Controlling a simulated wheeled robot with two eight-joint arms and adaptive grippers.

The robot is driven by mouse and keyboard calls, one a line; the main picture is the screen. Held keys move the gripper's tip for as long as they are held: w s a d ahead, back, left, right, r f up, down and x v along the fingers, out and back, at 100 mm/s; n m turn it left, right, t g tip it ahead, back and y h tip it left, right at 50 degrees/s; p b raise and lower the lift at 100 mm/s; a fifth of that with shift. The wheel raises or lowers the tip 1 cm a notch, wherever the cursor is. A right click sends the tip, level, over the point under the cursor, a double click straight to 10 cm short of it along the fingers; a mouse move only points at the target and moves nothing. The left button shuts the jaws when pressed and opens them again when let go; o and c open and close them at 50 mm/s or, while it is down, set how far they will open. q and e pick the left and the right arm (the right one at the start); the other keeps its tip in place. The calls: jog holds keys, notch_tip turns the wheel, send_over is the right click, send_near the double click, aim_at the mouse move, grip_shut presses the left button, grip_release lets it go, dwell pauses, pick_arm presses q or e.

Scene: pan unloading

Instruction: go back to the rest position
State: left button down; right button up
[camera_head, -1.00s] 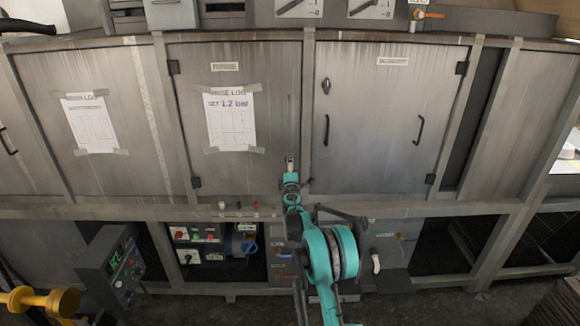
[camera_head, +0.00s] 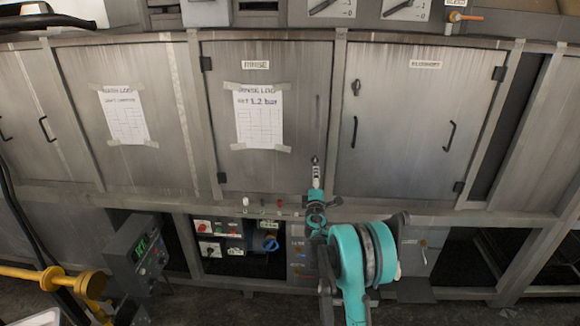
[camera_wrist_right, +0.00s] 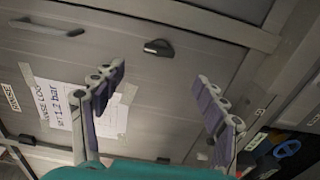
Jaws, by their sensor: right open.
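My right arm, teal and grey, rises from the bottom of the head view. My right gripper (camera_head: 316,168) is at its far end, in front of the grey cabinet, near the lower right of the panel labelled "RINSE" (camera_head: 256,65). In the right wrist view my right gripper (camera_wrist_right: 160,98) has its two grey padded fingers spread wide with nothing between them. The cabinet face and the paper log sheet (camera_wrist_right: 70,105) show behind the fingers. My left gripper is in neither view. No pan shows in either view.
The stained cabinet has a closed door (camera_head: 408,130) with dark handles on the right. Below are a control box with green digits (camera_head: 140,255), a bay with switches (camera_head: 222,240) and a yellow pipe fitting (camera_head: 85,283) at the lower left. Dark floor shows at the bottom.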

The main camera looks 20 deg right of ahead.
jog(key=s+a+r+m+g, duration=0.2)
jog(key=s+a+r+m, duration=0.3)
jog(key=s, duration=0.4)
jog(key=s+a+r+m+g, duration=0.2)
jog(key=s+a+r+m, duration=0.25)
jog(key=s, duration=0.45)
jog(key=s+a+f+m+g+y, duration=0.1)
jog(key=s+a+f+y, duration=0.3)
jog(key=s+a, duration=0.5)
jog(key=s+a+f+m+g+y, duration=0.2)
jog(key=s+a+f+g+y, duration=0.2)
jog(key=s, duration=1.3)
jog(key=a+f, duration=0.3)
jog(key=a, duration=0.2)
jog(key=shift+s+a, duration=0.2)
jog(key=shift+s, duration=0.15)
